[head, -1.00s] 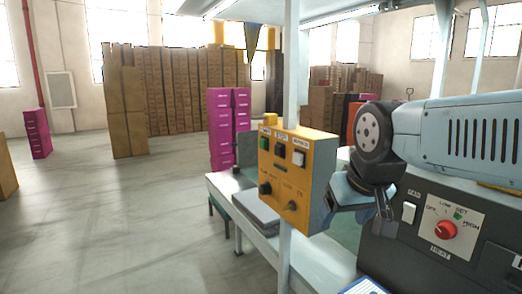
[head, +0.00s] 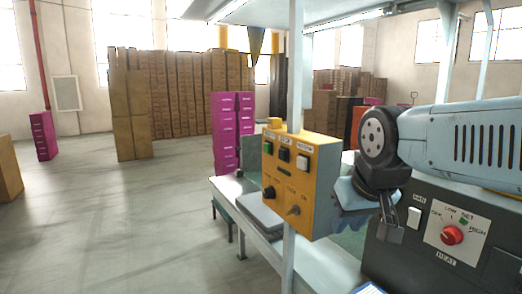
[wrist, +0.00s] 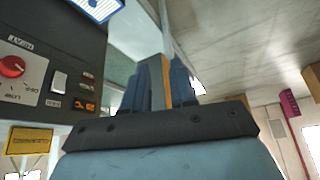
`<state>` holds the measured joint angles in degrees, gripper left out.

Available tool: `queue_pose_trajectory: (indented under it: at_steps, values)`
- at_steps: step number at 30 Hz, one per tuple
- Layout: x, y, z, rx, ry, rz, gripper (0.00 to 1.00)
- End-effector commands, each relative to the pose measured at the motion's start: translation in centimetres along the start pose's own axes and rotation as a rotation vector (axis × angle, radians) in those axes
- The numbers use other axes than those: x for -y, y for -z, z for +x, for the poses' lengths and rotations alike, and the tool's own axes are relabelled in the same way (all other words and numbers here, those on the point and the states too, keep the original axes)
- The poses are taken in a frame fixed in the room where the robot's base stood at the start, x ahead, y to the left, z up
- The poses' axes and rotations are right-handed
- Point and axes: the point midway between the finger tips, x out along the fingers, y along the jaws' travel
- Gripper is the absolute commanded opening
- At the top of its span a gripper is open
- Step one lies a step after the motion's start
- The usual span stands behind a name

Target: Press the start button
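The yellow control box (head: 307,205) is fixed to a pale upright post. Its face has a green button (head: 268,147) at upper left, a black button (head: 284,154) in the middle and a white button (head: 302,161) at right. The small labels above them are too blurred to read surely. My gripper (head: 346,212) is just right of the box, partly hidden by it. In the wrist view, its two blue fingers (wrist: 161,85) stand apart with nothing held. A yellow edge of the box (wrist: 167,78) shows through the gap. The buttons are out of the wrist view.
A dark machine panel (head: 420,240) with a red knob (head: 452,235) and a white switch (head: 414,217) is close to my gripper at right. The pale post (head: 290,260) and workbench (head: 265,245) are below the box. The floor at left (head: 120,220) is open.

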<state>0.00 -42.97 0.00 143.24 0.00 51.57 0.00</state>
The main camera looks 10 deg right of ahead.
Motion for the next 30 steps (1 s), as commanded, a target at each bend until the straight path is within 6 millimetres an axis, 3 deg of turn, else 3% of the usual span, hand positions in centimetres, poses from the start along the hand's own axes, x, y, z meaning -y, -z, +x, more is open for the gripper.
queue_pose_trajectory:
  at_steps: [8,30]
  values:
    - [0.00,0.00,0.00,0.000,0.000,0.000,0.00]
    - [0.00,0.00,0.00,0.000,0.000,0.000,0.00]
